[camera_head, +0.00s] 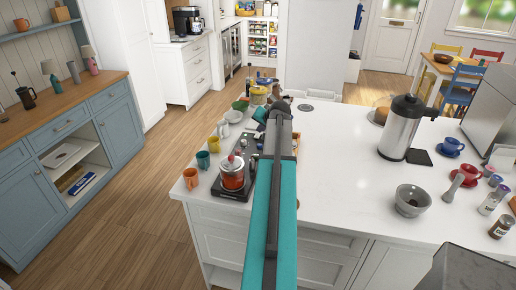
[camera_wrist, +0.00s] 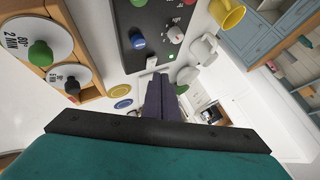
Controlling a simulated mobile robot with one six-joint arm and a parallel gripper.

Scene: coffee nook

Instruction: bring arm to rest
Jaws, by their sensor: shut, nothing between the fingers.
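My teal arm reaches out over the white island counter (camera_head: 345,160) in the head view. Its far end is near the back of the counter, and my gripper there is hard to make out among the items. In the wrist view my gripper (camera_wrist: 161,84) shows as two dark fingers, shut together and empty. A dark panel with blue and red knobs (camera_wrist: 150,30) lies beyond the fingertips. I cannot tell how far the fingers are from it.
A red pot (camera_head: 232,173) and colored mugs stand left of my arm. A steel urn (camera_head: 401,130), a grey bowl (camera_head: 412,199) and a red cup (camera_head: 466,176) stand on the right. The counter between my arm and the urn is mostly clear. A blue cabinet (camera_head: 90,125) stands far left.

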